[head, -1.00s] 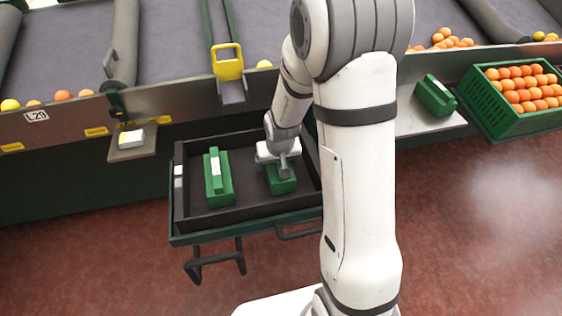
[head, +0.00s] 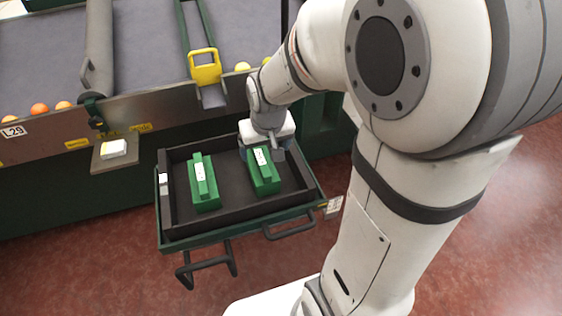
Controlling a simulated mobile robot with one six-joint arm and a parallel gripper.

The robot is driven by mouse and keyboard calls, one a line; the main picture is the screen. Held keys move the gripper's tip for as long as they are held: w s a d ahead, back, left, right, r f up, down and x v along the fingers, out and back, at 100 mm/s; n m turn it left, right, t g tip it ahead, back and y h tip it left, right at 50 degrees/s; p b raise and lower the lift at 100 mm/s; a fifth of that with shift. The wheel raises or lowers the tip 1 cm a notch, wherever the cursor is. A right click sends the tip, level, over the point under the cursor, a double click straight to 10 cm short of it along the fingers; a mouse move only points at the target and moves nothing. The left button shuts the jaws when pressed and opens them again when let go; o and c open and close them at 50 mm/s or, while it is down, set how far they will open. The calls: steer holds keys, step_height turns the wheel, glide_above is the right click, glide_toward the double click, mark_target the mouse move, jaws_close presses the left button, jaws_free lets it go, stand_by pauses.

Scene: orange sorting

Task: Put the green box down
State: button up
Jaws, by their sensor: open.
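A green box (head: 264,176) with a white label on its raised top bar stands in the right part of the black tray (head: 240,208). A second, similar green box (head: 206,190) stands in the left part of the same tray, apart from the first. My gripper (head: 266,150) is open at the far end of the right green box, just behind it. The arm and gripper body hide part of that end, and whether the fingers touch the box cannot be told.
The tray sits in a green frame with dark handles (head: 207,264) at its front. A sorting conveyor (head: 140,60) with a few oranges runs behind it. A small white block (head: 113,149) sits on a ledge at left. Red floor (head: 90,265) is clear in front.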

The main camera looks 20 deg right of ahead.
steer(key=s+d+r+g, duration=0.1)
steer(key=s+r, duration=0.4)
steer(key=s, duration=0.8)
steer(key=shift+s+d+r, duration=0.15)
steer(key=shift+s+d, duration=0.05)
steer(key=shift+s, duration=0.15)
steer(key=shift+r, duration=0.1)
